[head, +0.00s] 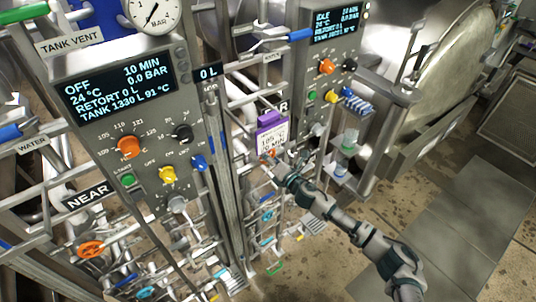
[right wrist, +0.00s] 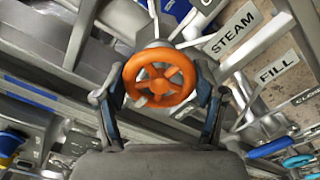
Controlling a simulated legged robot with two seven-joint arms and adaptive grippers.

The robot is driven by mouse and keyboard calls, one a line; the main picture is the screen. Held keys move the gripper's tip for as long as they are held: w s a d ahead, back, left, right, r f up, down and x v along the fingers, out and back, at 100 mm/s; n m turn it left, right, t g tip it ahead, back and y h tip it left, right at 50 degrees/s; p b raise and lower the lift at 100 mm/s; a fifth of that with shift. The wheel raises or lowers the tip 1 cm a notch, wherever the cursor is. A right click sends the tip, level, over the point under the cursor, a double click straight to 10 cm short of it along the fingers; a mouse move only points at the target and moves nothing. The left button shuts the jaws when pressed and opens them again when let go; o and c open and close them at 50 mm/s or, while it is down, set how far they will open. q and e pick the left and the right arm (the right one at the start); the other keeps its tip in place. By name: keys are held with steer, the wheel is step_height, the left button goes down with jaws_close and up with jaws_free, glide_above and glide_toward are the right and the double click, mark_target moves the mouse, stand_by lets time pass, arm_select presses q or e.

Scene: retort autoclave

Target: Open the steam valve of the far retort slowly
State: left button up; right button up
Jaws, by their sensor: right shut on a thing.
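The steam valve's orange handwheel (right wrist: 160,78) sits between the two fingers of my right gripper (right wrist: 162,100) in the right wrist view. The fingers are closed against its rim from both sides. A "STEAM" label (right wrist: 233,34) is beside it on a pipe. In the head view, my right gripper (head: 278,165) reaches in from the lower right, below the far control panel (head: 325,75). There the wheel is mostly hidden by the gripper, with only a bit of orange showing. The far panel's display reads IDLE and 0.0 bar. My left gripper is not in view.
The near panel (head: 150,195) stands at the left, with another orange handwheel (head: 90,248) below it. A purple clipboard (head: 271,119) hangs just above my right gripper. A "FILL" label (right wrist: 277,67) and pipes lie close to the wheel. The floor at right is clear.

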steer(key=shift+s+f+n, duration=0.15)
steer(key=shift+f+n, duration=0.35)
steer(key=shift+n, duration=0.1)
steer(key=o, duration=1)
steer(key=shift+o, duration=0.7)
steer(key=shift+r, duration=0.15)
steer(key=shift+r, duration=0.1)
steer(key=shift+d, duration=0.1)
steer(key=v, duration=1.1)
steer(key=shift+s+d, duration=0.2)
steer(key=shift+s, duration=0.05)
